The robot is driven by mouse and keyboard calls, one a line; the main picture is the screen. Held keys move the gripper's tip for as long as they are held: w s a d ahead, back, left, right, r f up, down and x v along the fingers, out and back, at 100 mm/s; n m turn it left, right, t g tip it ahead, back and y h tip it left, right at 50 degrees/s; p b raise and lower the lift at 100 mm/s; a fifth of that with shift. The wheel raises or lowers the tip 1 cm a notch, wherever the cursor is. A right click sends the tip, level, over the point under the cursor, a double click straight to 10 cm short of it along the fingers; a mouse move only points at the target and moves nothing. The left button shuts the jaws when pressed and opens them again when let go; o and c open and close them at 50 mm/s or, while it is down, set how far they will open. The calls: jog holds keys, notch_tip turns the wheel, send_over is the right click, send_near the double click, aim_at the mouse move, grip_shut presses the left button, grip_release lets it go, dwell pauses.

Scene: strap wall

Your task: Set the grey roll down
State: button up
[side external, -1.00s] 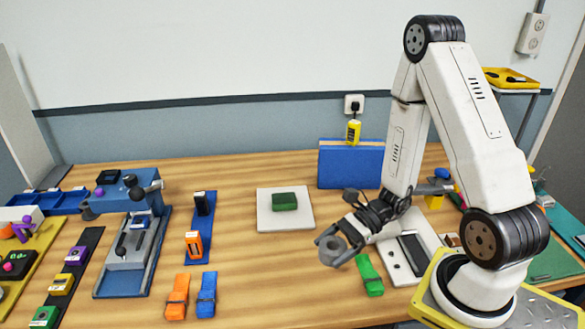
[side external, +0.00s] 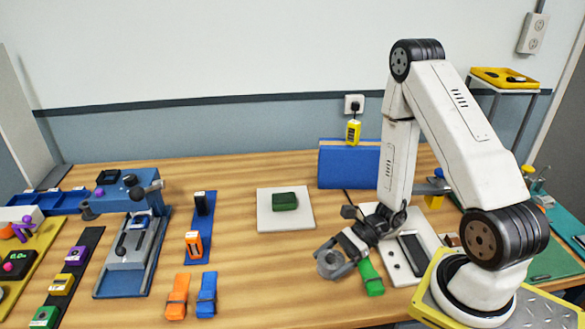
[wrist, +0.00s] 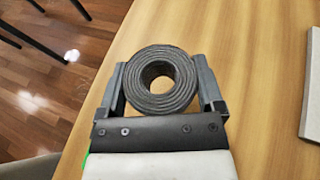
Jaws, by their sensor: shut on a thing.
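The grey roll (side external: 329,263) is a wound strap coil with a hole in its middle. My gripper (side external: 335,260) is shut on it near the table's front edge, left of the green strap. In the wrist view the roll (wrist: 159,80) sits between the two fingers of my gripper (wrist: 160,85), one on each side, with its spiral end facing the camera. Wooden tabletop shows beyond it. I cannot tell whether the roll touches the table.
A green strap (side external: 370,277) lies close beside my gripper. A white plate (side external: 265,218) with a dark green block (side external: 284,201) lies further back. Orange (side external: 177,297) and blue (side external: 207,295) straps lie to the left. Bare wood (side external: 265,275) lies between.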

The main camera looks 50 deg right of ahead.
aim_at(330, 271)
jog(key=shift+f, duration=1.75)
jog(key=shift+f, duration=0.15)
jog(key=o, duration=1)
jog(key=shift+s+d+r, duration=0.15)
jog(key=shift+d+r, duration=0.2)
jog(key=shift+d, duration=0.05)
jog(key=shift+v, duration=5.5)
jog(key=shift+s, duration=0.1)
